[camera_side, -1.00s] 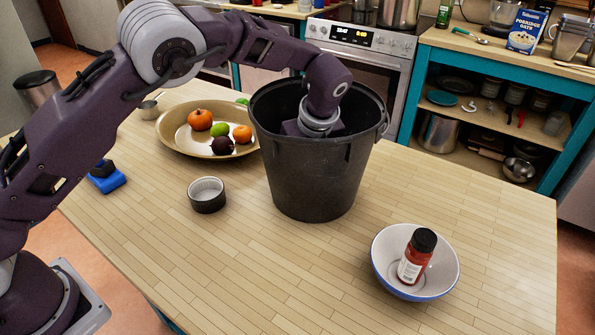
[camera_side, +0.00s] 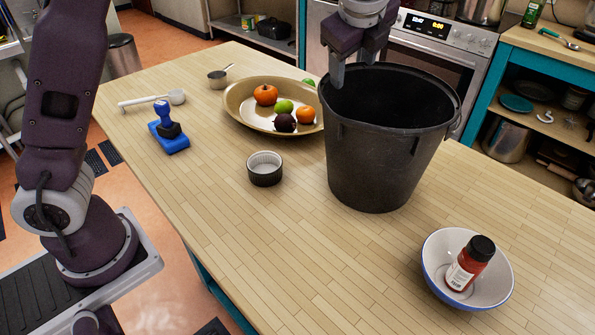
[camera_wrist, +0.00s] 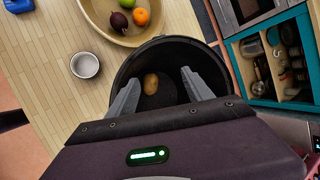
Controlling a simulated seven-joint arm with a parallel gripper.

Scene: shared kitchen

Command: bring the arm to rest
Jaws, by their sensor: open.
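My gripper (camera_side: 356,73) is open and empty, with its fingers pointing down at the upper rim of the black bucket (camera_side: 375,165). In the wrist view the two fingers of my gripper (camera_wrist: 160,97) stand apart over the bucket's mouth. A brown potato-like item (camera_wrist: 151,84) lies inside the bucket in that view, between the fingertips and well below them. The side view hides the bucket's inside.
A wide dish (camera_side: 240,108) with several fruits stands left of the bucket. A small dark ramekin (camera_side: 265,170), a blue-handled tool (camera_side: 168,130), and a white bowl (camera_side: 437,272) holding a red bottle (camera_side: 466,265) stand on the table. The front middle is clear.

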